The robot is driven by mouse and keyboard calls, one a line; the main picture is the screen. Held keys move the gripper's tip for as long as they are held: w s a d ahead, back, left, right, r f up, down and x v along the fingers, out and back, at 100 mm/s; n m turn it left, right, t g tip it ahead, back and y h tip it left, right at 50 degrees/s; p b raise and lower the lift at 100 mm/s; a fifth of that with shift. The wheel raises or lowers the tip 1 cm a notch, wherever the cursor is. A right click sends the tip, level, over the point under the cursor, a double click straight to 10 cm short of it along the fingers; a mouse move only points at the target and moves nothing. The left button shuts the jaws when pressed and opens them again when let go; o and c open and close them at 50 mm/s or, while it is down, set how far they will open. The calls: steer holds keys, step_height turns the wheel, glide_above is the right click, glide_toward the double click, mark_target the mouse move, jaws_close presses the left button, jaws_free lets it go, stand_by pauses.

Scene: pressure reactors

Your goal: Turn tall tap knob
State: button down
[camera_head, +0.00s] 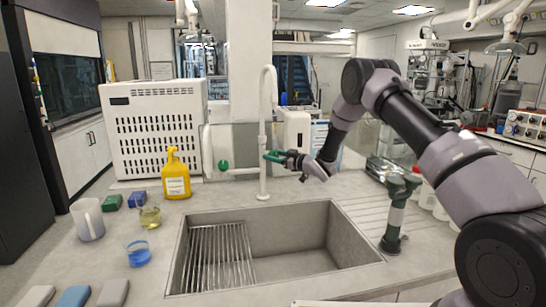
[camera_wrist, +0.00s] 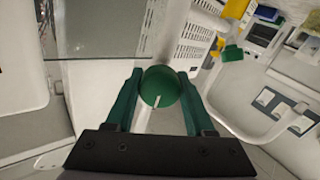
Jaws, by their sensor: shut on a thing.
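The tall white tap (camera_head: 263,130) rises behind the sink with a curved neck. Its round green knob (camera_wrist: 160,87) shows in the wrist view between my gripper's (camera_wrist: 158,92) two green fingers, one on each side. A white line on the knob's face points down and slightly left. In the head view, my gripper (camera_head: 275,157) reaches from the right to the tap's column, and its fingers hide the knob there. My gripper is shut on the knob.
Another green knob (camera_head: 223,165) sits left on the pipe. The sink (camera_head: 290,270) lies in front, with a dark green fixture (camera_head: 394,220) at its right. A yellow bottle (camera_head: 175,180), beakers and a white pitcher (camera_head: 88,220) stand left. A white slotted box (camera_head: 155,130) is behind.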

steer(key=n, duration=0.3)
steer(key=shift+f+n, duration=0.1)
steer(key=shift+n, duration=1.8)
steer(key=shift+c, duration=1.3)
jaws_free()
steer(key=v, duration=1.1)
steer(key=shift+a, duration=0.1)
